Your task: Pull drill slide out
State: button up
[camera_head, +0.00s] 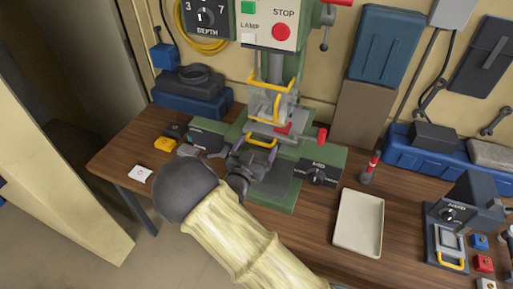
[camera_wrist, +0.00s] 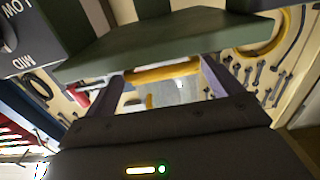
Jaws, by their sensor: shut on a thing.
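The drill press has a green base (camera_head: 290,198) on the wooden bench. Several yellow handles show on its middle, among them a low one (camera_head: 262,142) at the front. I take this low handle as the drill slide's. My gripper (camera_head: 258,150) reaches it from the front, and its purple-grey fingers are shut on it. In the wrist view, the yellow bar (camera_wrist: 165,72) spans between my two fingers (camera_wrist: 162,78), under a dark green slab (camera_wrist: 160,42). My wrist and forearm hide part of the base's left side.
A black dial box (camera_head: 318,172) sits right of the base, near a cream tray (camera_head: 360,222) and a red-topped post (camera_head: 370,168). A dark machine (camera_head: 466,207) stands at right.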

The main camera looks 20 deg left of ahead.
jog(key=s+a+b, duration=0.1)
jog(key=s+b, duration=0.1)
jog(key=s, duration=1.5)
jog(key=shift+s+b, duration=0.35)
jog(key=o, duration=1.1)
jog(key=shift+w, duration=0.1)
jog(key=shift+a, duration=0.1)
jog(key=s+a+b, duration=0.1)
jog(key=s+b, duration=0.4)
jog(key=s, duration=1.2)
jog(key=shift+s, duration=0.2)
jog(key=shift+a, duration=0.1)
jog(key=shift+w, duration=0.15)
